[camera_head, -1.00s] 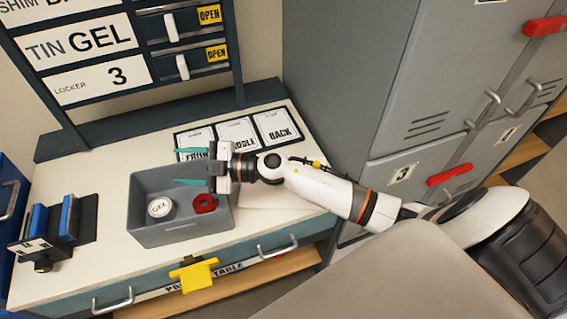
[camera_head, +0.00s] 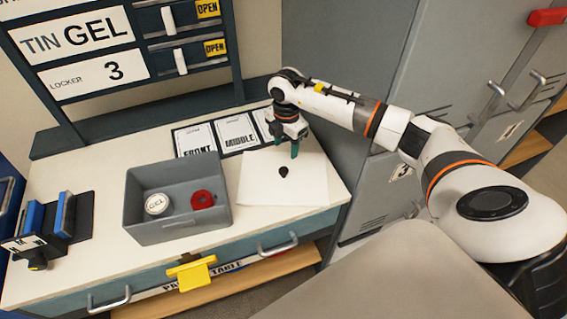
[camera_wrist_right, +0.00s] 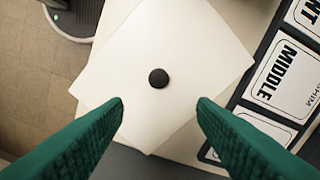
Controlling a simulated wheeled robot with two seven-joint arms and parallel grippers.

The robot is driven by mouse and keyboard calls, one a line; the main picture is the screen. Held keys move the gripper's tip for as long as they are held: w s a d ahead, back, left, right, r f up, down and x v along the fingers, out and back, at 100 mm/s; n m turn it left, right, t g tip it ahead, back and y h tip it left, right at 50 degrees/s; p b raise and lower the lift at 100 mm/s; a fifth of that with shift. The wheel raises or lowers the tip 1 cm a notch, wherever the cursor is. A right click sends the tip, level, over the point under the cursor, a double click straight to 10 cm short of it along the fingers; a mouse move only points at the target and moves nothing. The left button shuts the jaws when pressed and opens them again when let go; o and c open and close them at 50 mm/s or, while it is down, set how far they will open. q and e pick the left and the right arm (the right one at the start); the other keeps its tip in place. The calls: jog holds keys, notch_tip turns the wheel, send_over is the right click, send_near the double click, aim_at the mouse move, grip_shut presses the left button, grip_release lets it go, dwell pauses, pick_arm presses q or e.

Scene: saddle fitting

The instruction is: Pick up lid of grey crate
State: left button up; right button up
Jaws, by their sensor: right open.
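The open grey crate (camera_head: 180,228) stands on the table and holds a white tin marked GEL (camera_head: 157,204) and a red ring-like piece (camera_head: 203,200). A flat white square lid (camera_head: 265,190) with a black knob (camera_head: 284,171) lies right of the crate. In the right wrist view the lid (camera_wrist_right: 195,50) lies below, its round knob (camera_wrist_right: 158,78) centred between the fingers. My right gripper (camera_head: 288,151), with green fingers, points down above the lid's far side. It is open and empty, with the fingers apart from the knob. My left gripper is out of view.
Cards marked FRONT (camera_head: 196,140) and MIDDLE (camera_head: 237,136) lie behind the crate and lid. A dark holder with blue pieces (camera_head: 58,218) stands at the left. Grey lockers (camera_head: 345,70) rise close at the right. A yellow tag (camera_head: 191,274) hangs at the table's front.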

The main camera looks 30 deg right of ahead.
aim_at(284, 169)
notch_tip(284, 169, down, 4)
jog(key=shift+r+b, duration=0.1)
jog(key=shift+b, duration=0.85)
jog(key=f+b, duration=0.2)
jog(key=a+f+b, duration=0.1)
jog(key=f, duration=0.2)
jog(key=shift+s+f+b, duration=0.1)
jog(key=shift+s+b, duration=0.1)
jog(key=shift+b, duration=0.2)
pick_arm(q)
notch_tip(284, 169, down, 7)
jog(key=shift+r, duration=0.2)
pick_arm(e)
grip_shut()
